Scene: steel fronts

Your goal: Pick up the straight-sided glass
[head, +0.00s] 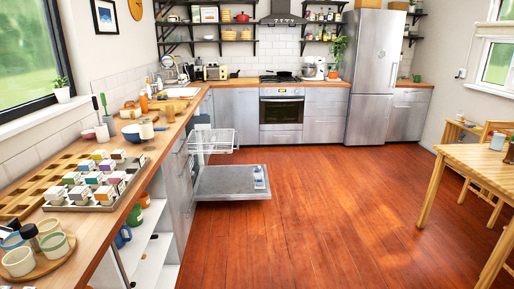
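A small clear, upright thing that looks like a straight-sided glass (259,177) stands near the right end of the open dishwasher door (222,184). It shows bluish and white tints and is too small to make out in detail. Neither of my grippers is in view.
The dishwasher's upper rack (210,141) is pulled out above the door. The wooden counter (172,135) at left carries a tray of small boxes, cups and bowls. A wooden table (482,166) stands at right. The wood floor (330,215) between is clear.

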